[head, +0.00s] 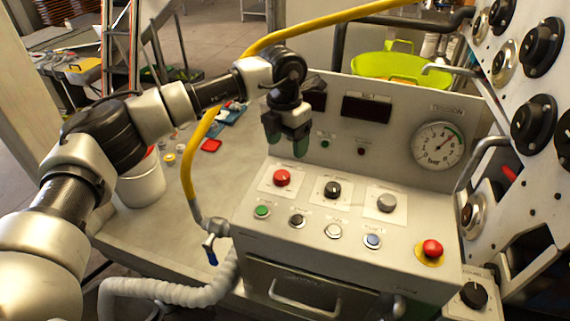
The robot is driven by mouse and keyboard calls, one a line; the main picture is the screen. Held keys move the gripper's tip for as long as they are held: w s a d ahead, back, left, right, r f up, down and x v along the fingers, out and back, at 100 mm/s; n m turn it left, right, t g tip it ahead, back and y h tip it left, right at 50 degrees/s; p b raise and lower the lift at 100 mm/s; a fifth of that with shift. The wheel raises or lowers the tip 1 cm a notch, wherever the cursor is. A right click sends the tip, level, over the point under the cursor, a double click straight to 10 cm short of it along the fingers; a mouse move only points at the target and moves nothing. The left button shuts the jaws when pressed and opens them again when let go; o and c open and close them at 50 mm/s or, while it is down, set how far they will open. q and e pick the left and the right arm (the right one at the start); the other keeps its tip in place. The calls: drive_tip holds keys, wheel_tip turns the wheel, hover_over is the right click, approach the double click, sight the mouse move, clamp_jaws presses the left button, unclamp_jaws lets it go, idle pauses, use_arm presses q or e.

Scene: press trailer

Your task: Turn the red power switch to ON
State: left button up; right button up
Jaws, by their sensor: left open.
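The red power switch (282,177) is a round red knob on a white plate at the left of the control box's sloped top. A black knob (332,188) and a grey knob (387,202) stand to its right. My left gripper (287,146) points down just above and behind the red knob, near the upright panel. Its two dark fingers are apart and empty, and it does not appear to touch the knob. The knob's lettering is too small to read. My right gripper is not in view.
A red emergency button (432,248) sits at the box's right end. Small push buttons line the front, with a green one (262,212) at left. A pressure gauge (438,146) is on the upright panel. A yellow hose (189,165) runs left of the box.

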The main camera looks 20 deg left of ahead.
sight(282, 174)
use_arm(q)
drive_tip(key=shift+y, duration=0.3)
drive_tip(key=f+p, duration=0.1)
drive_tip(key=f, duration=0.2)
drive_tip(key=a+f+p, duration=0.1)
drive_tip(key=f, duration=0.2)
drive_tip(key=f+p, duration=0.1)
drive_tip(key=f, duration=0.3)
drive_tip(key=shift+w+a+p, duration=0.1)
drive_tip(key=shift+a+p, duration=0.05)
drive_tip(key=shift+p, duration=0.2)
drive_tip(key=c, duration=0.9)
